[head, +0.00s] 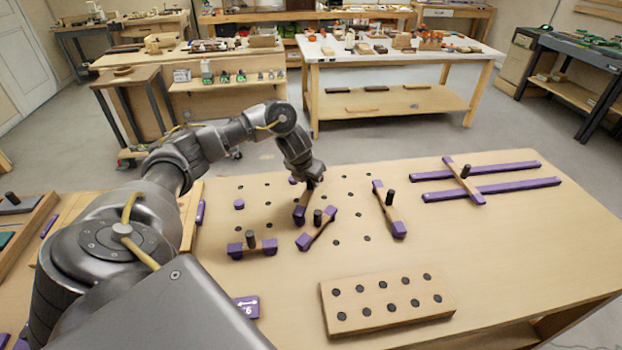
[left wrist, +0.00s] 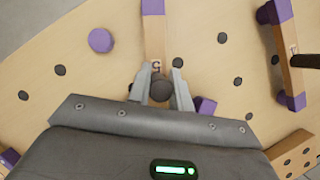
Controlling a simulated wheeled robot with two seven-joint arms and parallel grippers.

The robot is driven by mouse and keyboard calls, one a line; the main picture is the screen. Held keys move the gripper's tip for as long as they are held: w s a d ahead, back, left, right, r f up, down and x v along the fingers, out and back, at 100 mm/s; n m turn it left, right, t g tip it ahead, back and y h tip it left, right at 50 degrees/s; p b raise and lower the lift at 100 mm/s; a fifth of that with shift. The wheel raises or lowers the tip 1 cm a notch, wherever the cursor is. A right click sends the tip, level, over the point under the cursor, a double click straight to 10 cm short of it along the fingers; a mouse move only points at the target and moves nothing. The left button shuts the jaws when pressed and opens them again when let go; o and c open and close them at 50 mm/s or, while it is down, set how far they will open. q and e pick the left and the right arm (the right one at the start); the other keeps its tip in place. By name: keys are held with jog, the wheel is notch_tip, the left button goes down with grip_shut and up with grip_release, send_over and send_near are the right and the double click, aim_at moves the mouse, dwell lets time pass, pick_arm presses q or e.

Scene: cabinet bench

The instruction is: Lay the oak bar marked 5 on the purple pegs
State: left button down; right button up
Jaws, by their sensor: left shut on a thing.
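My left gripper (head: 313,180) is shut on the dark knob (left wrist: 161,89) of an oak bar with purple ends (head: 301,208). A small purple spot (head: 293,180) shows beside the gripper and may be another peg. My right gripper is not in view.
Similar knobbed bars lie close by: one (head: 318,233) in front, one (head: 384,200) to the right, one (head: 262,247) to the left. Another bar (head: 455,169) crosses two purple rails (head: 520,186). A block with holes (head: 372,318) lies at the front. The table's right front is clear.

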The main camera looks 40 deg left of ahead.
pick_arm(q)
jog(key=shift+f, duration=0.2)
dwell(0.4)
jog(key=shift+f+b, duration=0.3)
jog(key=shift+b, duration=0.05)
jog(key=shift+f, duration=0.15)
dwell(0.6)
dwell(0.5)
jog(key=c, duration=0.8)
grip_release()
notch_tip(320, 180, up, 8)
jog(key=p, duration=0.7)
